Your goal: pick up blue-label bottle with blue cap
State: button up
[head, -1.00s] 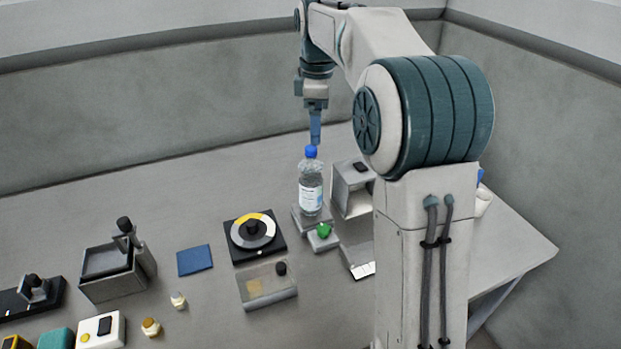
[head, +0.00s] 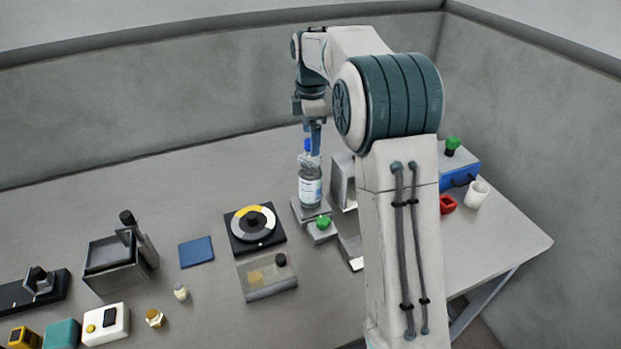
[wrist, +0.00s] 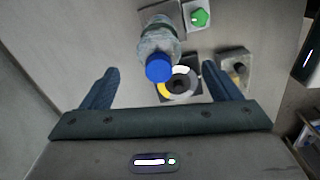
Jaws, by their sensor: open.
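The clear bottle (head: 309,182) with a blue-and-white label and blue cap stands upright on a small grey platform (head: 297,214) in the head view. My gripper (head: 314,138) points down at the cap from above, and its fingers partly hide the cap. In the wrist view, the bottle's blue cap (wrist: 159,67) shows between the two blue fingers of my gripper (wrist: 162,88), a little beyond the line of the fingertips. The fingers are wide apart and empty, with gaps on both sides of the cap.
A green button (head: 323,222) sits just in front of the bottle. A round dial (head: 252,247) is to its left, and a grey box-like device (head: 342,180) stands close on its right.

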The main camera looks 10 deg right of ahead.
jog(key=p, duration=0.1)
send_over(310, 174)
jog(key=w, duration=0.3)
jog(key=f, duration=0.5)
jog(key=shift+s+d, duration=0.2)
jog(key=shift+d, duration=0.2)
grip_shut()
